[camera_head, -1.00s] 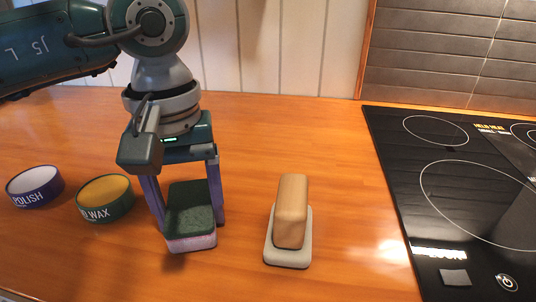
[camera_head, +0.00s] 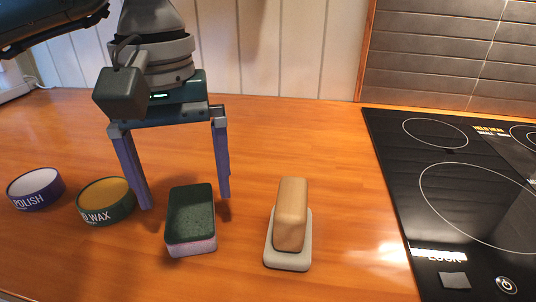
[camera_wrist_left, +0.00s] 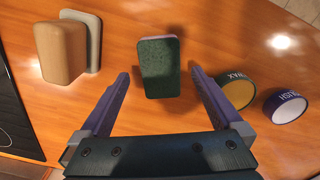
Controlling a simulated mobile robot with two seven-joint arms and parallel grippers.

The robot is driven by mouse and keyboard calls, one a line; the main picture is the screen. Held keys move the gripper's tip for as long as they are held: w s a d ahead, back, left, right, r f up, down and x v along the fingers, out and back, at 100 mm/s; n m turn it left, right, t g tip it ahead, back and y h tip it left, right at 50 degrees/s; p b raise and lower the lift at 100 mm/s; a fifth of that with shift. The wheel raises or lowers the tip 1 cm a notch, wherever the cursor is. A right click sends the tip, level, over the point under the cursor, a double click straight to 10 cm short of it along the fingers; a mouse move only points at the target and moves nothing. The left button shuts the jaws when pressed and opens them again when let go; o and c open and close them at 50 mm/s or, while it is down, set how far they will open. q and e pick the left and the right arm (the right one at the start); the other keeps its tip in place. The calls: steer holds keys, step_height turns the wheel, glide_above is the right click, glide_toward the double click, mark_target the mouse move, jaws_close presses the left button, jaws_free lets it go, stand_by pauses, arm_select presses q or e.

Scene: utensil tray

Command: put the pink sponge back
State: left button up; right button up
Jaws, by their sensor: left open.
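The pink sponge (camera_head: 191,247), with a dark green scouring top, lies flat on the wooden counter. In the left wrist view the sponge (camera_wrist_left: 159,66) shows its green top between the finger ends, with a gap on both sides. My left gripper (camera_head: 186,202) is open and empty, its fingers pointing down above and behind the sponge in the head view. It also shows in the left wrist view (camera_wrist_left: 159,73). My right gripper is not in view.
A tan block (camera_head: 291,213) on a light grey base (camera_head: 287,261) stands right of the sponge. A wax tin (camera_head: 106,203) and a polish tin (camera_head: 36,190) stand to the left. A black cooktop (camera_head: 450,220) is at the right. The counter's back middle is clear.

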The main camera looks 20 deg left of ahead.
mark_target(190, 212)
arm_select(q)
step_height(190, 212, up, 7)
steer(key=shift+r, duration=0.2)
